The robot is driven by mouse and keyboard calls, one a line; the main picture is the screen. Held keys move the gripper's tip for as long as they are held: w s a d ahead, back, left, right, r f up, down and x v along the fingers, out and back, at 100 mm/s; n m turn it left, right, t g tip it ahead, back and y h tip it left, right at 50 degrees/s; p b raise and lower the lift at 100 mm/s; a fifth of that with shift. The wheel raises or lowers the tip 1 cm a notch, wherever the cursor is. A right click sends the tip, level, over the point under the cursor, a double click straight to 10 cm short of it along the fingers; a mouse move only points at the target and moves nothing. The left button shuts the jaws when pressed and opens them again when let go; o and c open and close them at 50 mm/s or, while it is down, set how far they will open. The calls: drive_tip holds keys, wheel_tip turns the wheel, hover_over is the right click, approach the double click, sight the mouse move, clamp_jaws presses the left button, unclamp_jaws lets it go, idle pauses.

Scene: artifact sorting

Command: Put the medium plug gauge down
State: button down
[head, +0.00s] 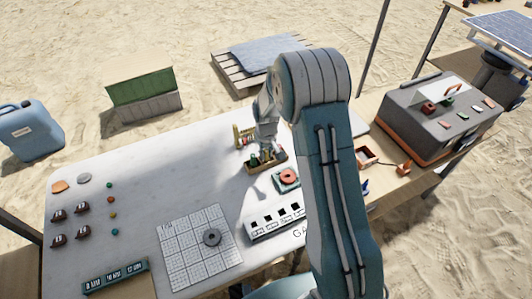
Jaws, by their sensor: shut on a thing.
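My gripper (266,151) points down over a small tan rack (264,168) near the far edge of the white table. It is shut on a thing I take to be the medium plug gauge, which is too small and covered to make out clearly. Small dark green pieces (254,160) show in the rack beside the fingers. I cannot tell whether the held gauge touches the rack.
A yellow frame (243,135) stands close behind the rack. The table's middle left is clear.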

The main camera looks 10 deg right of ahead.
sight(266, 150)
drive_tip(key=c, duration=0.6)
unclamp_jaws()
drive_tip(key=s+r+t, duration=0.1)
drive_tip(key=s+r, duration=0.2)
drive_tip(key=r, duration=0.8)
drive_tip(key=s+r, duration=0.3)
drive_tip(key=r, duration=0.7)
drive_tip(key=s+r+m+t, duration=0.1)
drive_tip(key=s+r, duration=0.4)
drive_tip(key=s, duration=0.6)
drive_tip(key=s+r+m+t, duration=0.2)
drive_tip(key=s+r, duration=0.3)
drive_tip(key=s, duration=0.7)
drive_tip(key=shift+t, duration=0.8)
